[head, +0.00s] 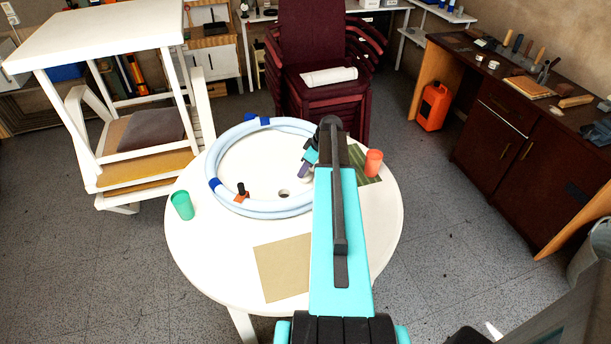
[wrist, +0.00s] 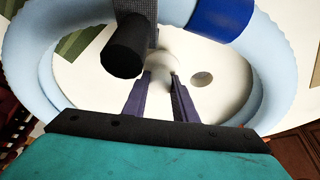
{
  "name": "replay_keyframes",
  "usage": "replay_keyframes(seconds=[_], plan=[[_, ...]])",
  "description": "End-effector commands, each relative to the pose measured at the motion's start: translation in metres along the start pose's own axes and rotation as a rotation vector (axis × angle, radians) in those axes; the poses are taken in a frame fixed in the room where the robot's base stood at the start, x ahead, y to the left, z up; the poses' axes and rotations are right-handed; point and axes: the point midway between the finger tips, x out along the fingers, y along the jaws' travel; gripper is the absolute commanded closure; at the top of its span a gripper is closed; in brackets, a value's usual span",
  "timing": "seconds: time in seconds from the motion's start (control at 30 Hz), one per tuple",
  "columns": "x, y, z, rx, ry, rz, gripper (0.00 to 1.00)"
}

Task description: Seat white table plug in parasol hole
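The round white table (head: 205,255) stands in the middle of the head view. Its parasol hole (head: 284,193) is a dark round opening inside the hose ring, and it also shows in the wrist view (wrist: 202,79). My gripper (head: 303,172) is over the table, a little above and right of the hole in the head view. In the wrist view its purple fingers (wrist: 161,77) reach a pale rounded piece, seemingly the white plug (wrist: 180,68), left of the hole and apart from it. The plug cannot be made out in the head view.
A pale blue hose ring (head: 216,150) with blue bands surrounds the hole. A green cup (head: 182,205), an orange cup (head: 373,162), a small black-and-orange item (head: 241,194) and a tan sheet (head: 283,268) are on the table. Stacked chairs (head: 318,100) stand behind.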

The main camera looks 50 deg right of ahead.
Motion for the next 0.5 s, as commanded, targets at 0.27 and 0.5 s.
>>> replay_keyframes(seconds=[0.27,0.5], plan=[[-0.005,0.0,-0.002,0.0,0.0,0.001,0.97],[-0.017,0.0,-0.007,0.0,0.0,0.001,0.97]])
